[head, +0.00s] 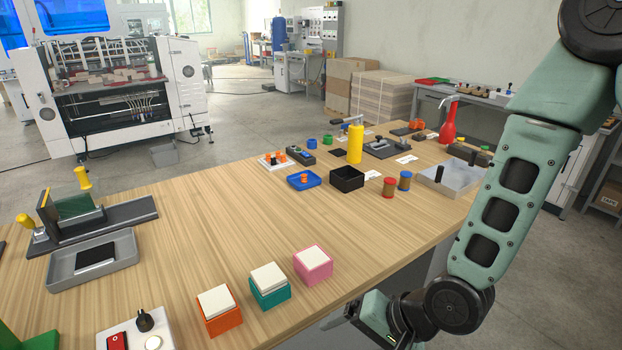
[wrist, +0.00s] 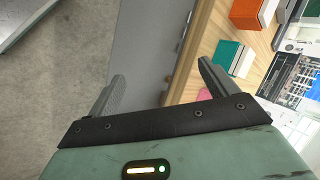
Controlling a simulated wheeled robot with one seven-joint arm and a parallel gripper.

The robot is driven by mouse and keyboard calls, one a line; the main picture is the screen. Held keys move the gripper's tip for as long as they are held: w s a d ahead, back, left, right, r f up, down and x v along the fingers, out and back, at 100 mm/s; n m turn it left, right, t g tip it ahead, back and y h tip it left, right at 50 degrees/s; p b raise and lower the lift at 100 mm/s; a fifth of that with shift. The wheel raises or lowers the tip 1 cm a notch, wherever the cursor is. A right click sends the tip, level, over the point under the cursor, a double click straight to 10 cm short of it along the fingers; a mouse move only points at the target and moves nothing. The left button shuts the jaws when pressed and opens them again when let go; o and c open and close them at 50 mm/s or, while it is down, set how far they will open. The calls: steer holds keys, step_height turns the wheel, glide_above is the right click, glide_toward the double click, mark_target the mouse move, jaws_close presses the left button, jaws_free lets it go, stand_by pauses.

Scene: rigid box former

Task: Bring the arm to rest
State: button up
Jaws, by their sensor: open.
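My arm (head: 505,205) is green with black joints and hangs down at the right of the head view, in front of the table's right edge. My gripper (wrist: 160,90) shows in the wrist view with its two grey fingers spread wide and nothing between them. In the head view the gripper end is low at the bottom, beside the table's front edge, and its fingers cannot be made out there. The wooden table (head: 210,215) lies to the left of the arm.
A grey tray (head: 450,178) with a black item is near the arm. A yellow cylinder (head: 355,143) stands farther back. The table's middle is clear.

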steer(key=s+d+r+n+g+h, duration=0.1)
steer(key=s+d+r+n+h, duration=0.2)
steer(key=s+r+n, duration=0.2)
steer(key=s+d+r+n+g+h, duration=0.1)
steer(key=s+d+r+n+h, duration=0.2)
steer(key=s+r+n, duration=0.3)
step_height(320, 180, up, 5)
steer(key=shift+s+d+r+n+g, duration=0.1)
steer(key=shift+s+d+n+g, duration=0.2)
steer(key=shift+s+d, duration=0.05)
